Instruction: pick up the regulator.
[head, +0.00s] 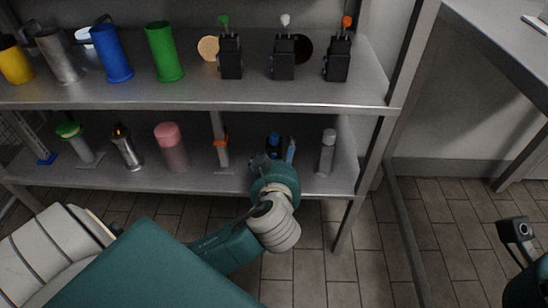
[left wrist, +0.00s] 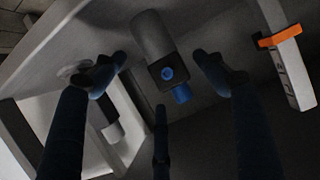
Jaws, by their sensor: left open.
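The regulator shows in the left wrist view as a grey cylinder (left wrist: 153,36) on a dark block with a blue round knob and a blue end piece. It stands on the lower shelf, and in the head view (head: 273,143) it is mostly hidden behind my left gripper. My left gripper (left wrist: 162,78) is open, with a dark finger on each side of the regulator and another finger below in the picture. I see no clear contact. My right gripper's fingers are not seen; only part of the right arm shows at the lower right of the head view.
On the lower shelf (head: 195,184), an orange-banded upright tool (head: 221,145) stands left of the regulator and a grey bottle (head: 327,152) right of it. A pink bottle (head: 171,148) stands farther left. The upper shelf (head: 200,95) overhangs them. A shelf post (head: 377,150) rises at the right.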

